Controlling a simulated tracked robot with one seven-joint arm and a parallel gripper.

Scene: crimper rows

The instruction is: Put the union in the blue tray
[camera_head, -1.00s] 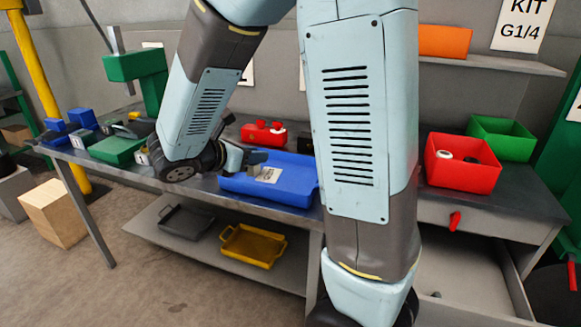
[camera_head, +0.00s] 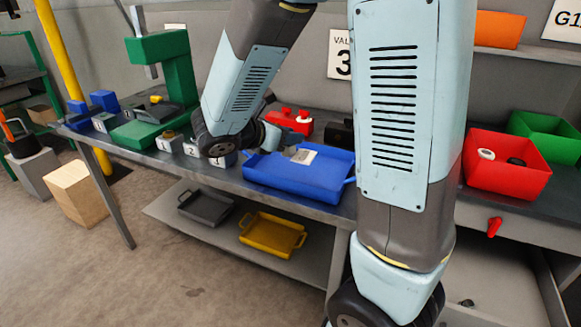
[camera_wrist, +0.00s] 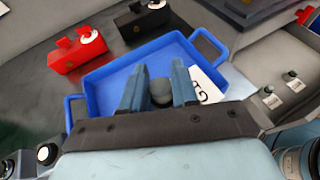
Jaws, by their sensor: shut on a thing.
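The blue tray (camera_head: 290,184) lies on the bench, with a white label card inside it. My gripper (camera_head: 292,140) is at the tray's back side in the head view. In the head view the held part is too small to make out clearly.
A red fixture (camera_head: 290,121) and a black one (camera_head: 341,134) stand behind the tray. A red bin (camera_head: 505,178) with small parts and a green bin (camera_head: 545,138) are at the right. A green press (camera_head: 165,75) and numbered blocks stand at the left.

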